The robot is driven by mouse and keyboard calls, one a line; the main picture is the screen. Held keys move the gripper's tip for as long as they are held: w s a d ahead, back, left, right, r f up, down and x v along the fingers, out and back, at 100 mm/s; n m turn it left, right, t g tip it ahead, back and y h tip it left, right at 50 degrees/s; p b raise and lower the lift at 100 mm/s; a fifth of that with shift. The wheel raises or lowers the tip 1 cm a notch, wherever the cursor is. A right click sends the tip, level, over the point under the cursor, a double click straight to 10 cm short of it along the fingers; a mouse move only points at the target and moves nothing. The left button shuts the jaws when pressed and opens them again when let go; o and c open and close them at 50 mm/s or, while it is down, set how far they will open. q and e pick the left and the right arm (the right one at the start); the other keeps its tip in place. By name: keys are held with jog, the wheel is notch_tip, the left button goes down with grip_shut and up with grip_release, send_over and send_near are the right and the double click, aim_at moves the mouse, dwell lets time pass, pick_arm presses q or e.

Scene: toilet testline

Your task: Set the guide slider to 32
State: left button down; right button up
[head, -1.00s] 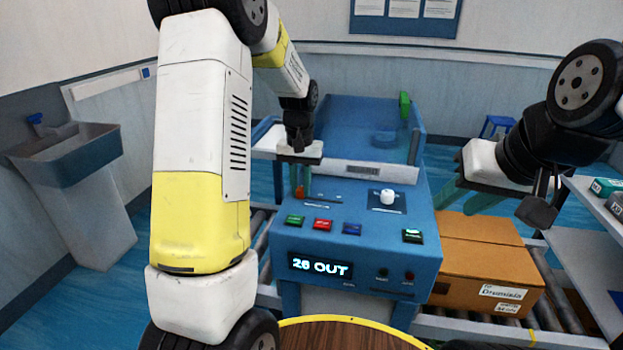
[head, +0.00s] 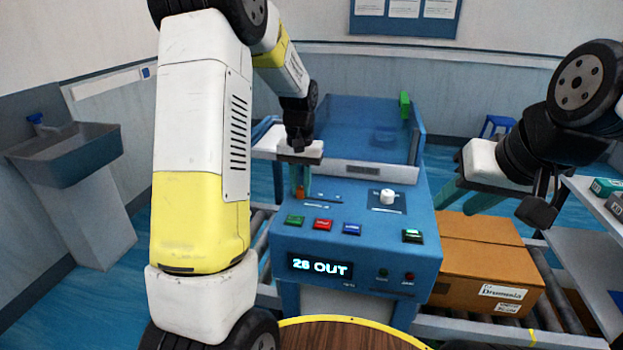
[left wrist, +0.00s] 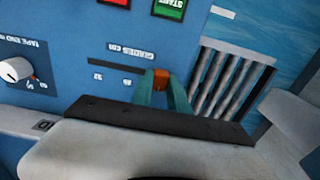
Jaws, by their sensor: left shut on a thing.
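The guide slider's orange knob (left wrist: 161,79) sits between the two green fingers of my left gripper (left wrist: 163,90) in the left wrist view. In the head view the knob (head: 299,191) shows small at my left gripper (head: 300,180), which is shut on it. The slider's dark slot (left wrist: 114,64) runs along the blue machine top, with small scale marks beside it; the knob is near one end. The machine's display (head: 320,267) reads "26 OUT". My right gripper (head: 462,200) is in the air at the right, its green fingers apart and empty.
Green, red and blue buttons (head: 323,224) line the machine's front edge. A white dial (head: 386,197) stands right of the slider. A cardboard box (head: 480,262) lies on the roller conveyor (head: 560,310) at the right. A sink (head: 65,155) is at the far left.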

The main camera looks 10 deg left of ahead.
aim_at(339, 202)
pick_arm(q)
jog(key=d, duration=1)
jog(key=shift+s+d, duration=0.15)
jog(key=shift+d, duration=0.15)
jog(key=c, duration=1.3)
grip_release()
jog(key=shift+d, duration=0.1)
jog(key=shift+r, duration=0.35)
notch_tip(339, 202, up, 7)
jog(key=shift+r, duration=0.1)
